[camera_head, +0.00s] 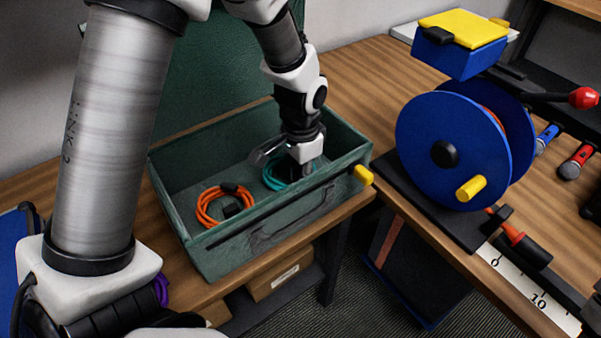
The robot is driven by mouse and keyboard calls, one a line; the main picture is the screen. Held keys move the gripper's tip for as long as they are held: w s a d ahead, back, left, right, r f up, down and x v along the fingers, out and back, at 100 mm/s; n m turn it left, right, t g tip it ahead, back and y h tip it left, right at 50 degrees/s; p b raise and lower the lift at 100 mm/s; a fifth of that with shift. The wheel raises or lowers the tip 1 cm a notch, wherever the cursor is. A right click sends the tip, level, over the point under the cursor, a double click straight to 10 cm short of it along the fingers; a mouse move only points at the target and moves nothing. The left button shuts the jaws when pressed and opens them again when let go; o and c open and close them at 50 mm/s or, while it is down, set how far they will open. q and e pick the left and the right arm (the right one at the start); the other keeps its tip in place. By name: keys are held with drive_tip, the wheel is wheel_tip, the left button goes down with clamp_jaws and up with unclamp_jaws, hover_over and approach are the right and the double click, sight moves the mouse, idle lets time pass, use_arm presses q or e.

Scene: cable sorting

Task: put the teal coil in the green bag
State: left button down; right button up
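The teal coil (270,178) lies inside the open green bag (170,205), on its right side, partly hidden by my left gripper and the bag's front wall. The green bag stands on the wooden bench with its lid raised at the back. My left gripper (282,168) reaches down into the bag from above, directly over the teal coil. Its fingers look spread apart, one to the left and one to the right. Whether they touch the coil is hard to tell. My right gripper is out of view.
An orange coil (213,218) with a black tie lies in the bag's left part. A blue reel (437,150) with a yellow handle stands on a black base at the right. A blue and yellow box (460,48) sits above it. A numbered ruler strip (515,282) lies at the lower right.

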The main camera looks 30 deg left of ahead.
use_arm(q)
drive_tip(key=shift+f, duration=0.1)
drive_tip(key=c, duration=1.1)
unclamp_jaws()
drive_tip(key=shift+f, duration=0.1)
wheel_tip(320, 180, up, 12)
drive_tip(key=p, duration=0.1)
drive_tip(key=shift+r, duration=0.2)
